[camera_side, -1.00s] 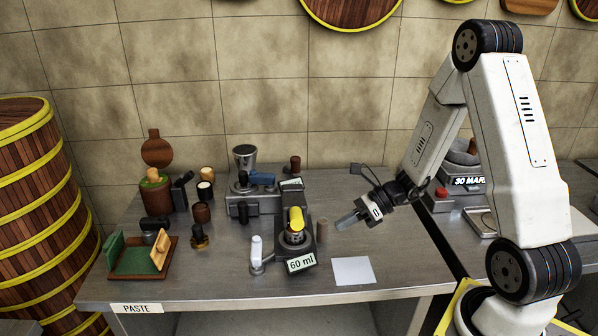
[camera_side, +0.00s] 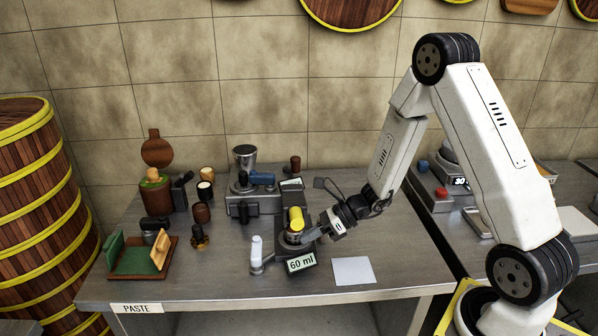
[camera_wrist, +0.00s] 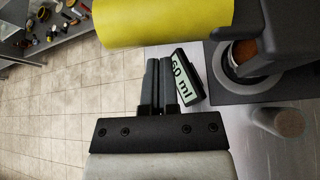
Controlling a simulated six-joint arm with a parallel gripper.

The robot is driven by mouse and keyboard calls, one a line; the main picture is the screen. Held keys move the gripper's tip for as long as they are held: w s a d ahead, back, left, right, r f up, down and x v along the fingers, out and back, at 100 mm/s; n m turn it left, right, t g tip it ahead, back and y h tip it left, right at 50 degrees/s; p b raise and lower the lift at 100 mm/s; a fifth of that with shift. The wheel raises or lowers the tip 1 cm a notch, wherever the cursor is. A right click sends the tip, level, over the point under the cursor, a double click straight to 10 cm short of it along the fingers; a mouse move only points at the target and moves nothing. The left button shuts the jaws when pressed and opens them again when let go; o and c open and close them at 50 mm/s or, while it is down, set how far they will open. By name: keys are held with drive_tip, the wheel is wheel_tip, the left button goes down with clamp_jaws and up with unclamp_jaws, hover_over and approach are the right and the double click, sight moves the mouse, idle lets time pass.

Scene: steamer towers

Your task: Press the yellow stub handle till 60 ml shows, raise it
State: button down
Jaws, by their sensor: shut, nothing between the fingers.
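The yellow stub handle (camera_side: 296,219) stands up on the dark machine at the table's middle. In the wrist view the handle (camera_wrist: 160,22) lies large across the top.
A grey grinder (camera_side: 246,203) is behind. A green and wooden tray (camera_side: 133,264) is at the left. The front of the table is mostly clear.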

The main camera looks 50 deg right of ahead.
drive_tip(key=shift+w+r, duration=0.2)
drive_tip(key=shift+r, duration=0.35)
drive_tip(key=shift+w+r, duration=0.15)
drive_tip(key=shift+r, duration=0.4)
drive_tip(key=shift+d+r, duration=0.1)
drive_tip(key=shift+r, duration=0.1)
drive_tip(key=shift+r, duration=0.25)
drive_tip(key=shift+w+d+r+m+g, duration=0.1)
drive_tip(key=shift+r+m+g, duration=0.2)
drive_tip(key=shift+r, duration=0.05)
drive_tip(key=w+d+r+m+g+y, duration=0.1)
drive_tip(key=w+d+r+m+y, duration=0.15)
drive_tip(key=r, duration=0.25)
drive_tip(key=w+d+r+m+g+y, duration=0.1)
drive_tip(key=w+d+r+m+y, duration=0.15)
drive_tip(key=r, duration=0.25)
drive_tip(key=w+d+r, duration=0.3)
drive_tip(key=w+d, duration=0.5)
drive_tip(key=shift+w+d, duration=0.4)
